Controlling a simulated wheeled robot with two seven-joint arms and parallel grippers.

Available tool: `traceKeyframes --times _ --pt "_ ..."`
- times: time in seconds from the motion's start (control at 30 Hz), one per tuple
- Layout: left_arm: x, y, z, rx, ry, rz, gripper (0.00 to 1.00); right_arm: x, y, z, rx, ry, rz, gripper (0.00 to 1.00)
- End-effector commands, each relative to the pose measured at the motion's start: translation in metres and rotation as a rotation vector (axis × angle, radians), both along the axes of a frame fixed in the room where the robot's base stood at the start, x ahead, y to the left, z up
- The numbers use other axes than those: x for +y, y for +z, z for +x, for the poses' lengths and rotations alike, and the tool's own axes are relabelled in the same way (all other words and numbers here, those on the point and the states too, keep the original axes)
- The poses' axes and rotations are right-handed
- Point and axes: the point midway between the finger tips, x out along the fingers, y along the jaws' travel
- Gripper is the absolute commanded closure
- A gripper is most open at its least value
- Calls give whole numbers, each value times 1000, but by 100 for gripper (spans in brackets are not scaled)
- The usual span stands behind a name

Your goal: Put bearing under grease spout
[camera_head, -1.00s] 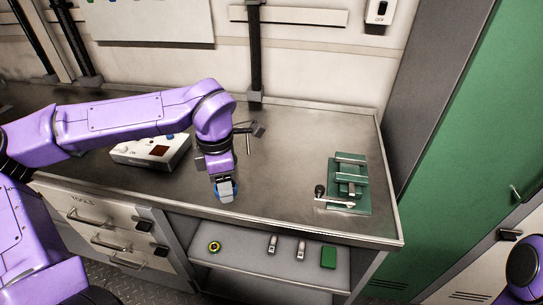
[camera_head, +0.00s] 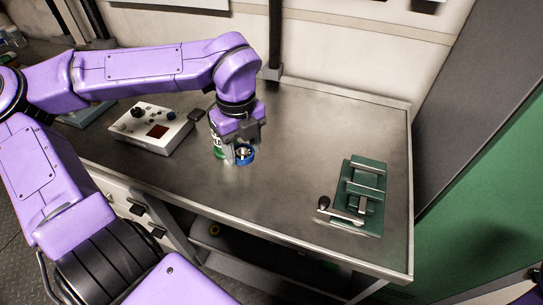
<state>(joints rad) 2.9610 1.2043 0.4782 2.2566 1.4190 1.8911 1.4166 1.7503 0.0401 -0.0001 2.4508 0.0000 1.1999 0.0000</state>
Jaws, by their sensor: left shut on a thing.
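My left gripper (camera_head: 239,148) reaches down over the middle of the workbench. It is shut on a small round part with a blue outer ring, which looks like the bearing (camera_head: 248,156). The gripper covers part of the ring. A green and white object (camera_head: 217,148), perhaps a grease container, stands close to the left of the fingers, partly hidden by my wrist. I cannot make out a grease spout. My right gripper is not in view.
A white control box (camera_head: 150,128) with knobs and a red display lies left of the gripper. A green vise-like fixture (camera_head: 360,196) sits at the bench's right end. The workbench (camera_head: 300,150) is clear between gripper and fixture. A shelf is below.

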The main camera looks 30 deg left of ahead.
Motion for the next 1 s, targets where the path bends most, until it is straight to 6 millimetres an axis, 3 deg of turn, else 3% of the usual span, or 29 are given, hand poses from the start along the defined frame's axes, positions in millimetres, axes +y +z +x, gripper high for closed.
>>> traceKeyframes --times 0.07,0.17,0.4,0.7,1.0 --pt "-1 -9 13 -1 4 9 81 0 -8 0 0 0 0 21" --pt "-7 -19 40 5 2 7 81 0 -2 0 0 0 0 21" --pt "-14 -63 75 2 -1 2 81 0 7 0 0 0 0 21" --pt "-17 -103 86 0 -3 -1 81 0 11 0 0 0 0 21" --pt "-17 -108 86 -3 -3 -1 81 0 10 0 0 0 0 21"
